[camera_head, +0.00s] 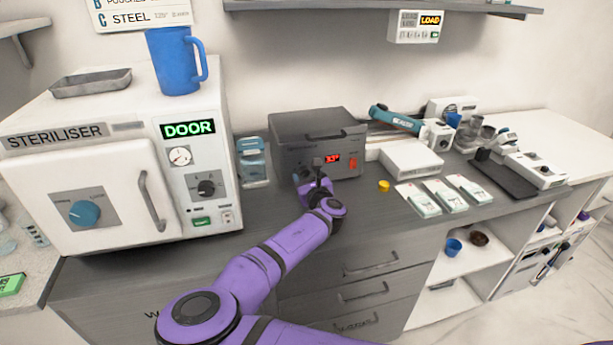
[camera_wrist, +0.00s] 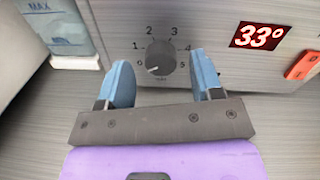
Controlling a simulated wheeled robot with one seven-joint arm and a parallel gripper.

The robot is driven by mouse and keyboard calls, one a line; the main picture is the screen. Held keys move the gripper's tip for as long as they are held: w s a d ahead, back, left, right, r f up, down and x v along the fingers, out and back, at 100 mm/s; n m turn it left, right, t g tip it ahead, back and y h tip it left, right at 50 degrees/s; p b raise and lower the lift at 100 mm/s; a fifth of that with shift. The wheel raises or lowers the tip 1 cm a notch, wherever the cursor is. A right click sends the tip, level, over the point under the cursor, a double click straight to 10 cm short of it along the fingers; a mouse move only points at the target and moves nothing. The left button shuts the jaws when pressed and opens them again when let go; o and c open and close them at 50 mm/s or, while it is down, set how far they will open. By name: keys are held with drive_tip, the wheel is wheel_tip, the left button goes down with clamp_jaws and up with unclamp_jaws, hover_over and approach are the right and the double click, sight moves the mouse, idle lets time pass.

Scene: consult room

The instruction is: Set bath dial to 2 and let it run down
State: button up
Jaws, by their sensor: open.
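The bath is a grey box (camera_head: 300,140) with a dark lid on the counter, and its front panel (camera_wrist: 210,30) fills the top of the wrist view. The dark round dial (camera_wrist: 160,58) has marks from 0 to 5 around it, and its white pointer line points to the lower left, at about 0. A red display (camera_wrist: 262,37) reads 33°. My gripper (camera_wrist: 166,82) is open, with its blue fingertips just below and on either side of the dial, apart from it. In the head view my gripper (camera_head: 318,188) is in front of the bath's panel and hides most of the dial.
A white steriliser (camera_head: 110,190) with a blue mug (camera_head: 175,62) on top stands to the left. A blue-capped container (camera_head: 252,162) stands just left of the bath. A red switch (camera_wrist: 302,66) is right of the display. A yellow cap (camera_head: 384,185) and white packets (camera_head: 445,195) lie to the right.

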drive_tip(key=shift+w+a, duration=0.15)
drive_tip(key=shift+w, duration=0.2)
drive_tip(key=c, duration=0.9)
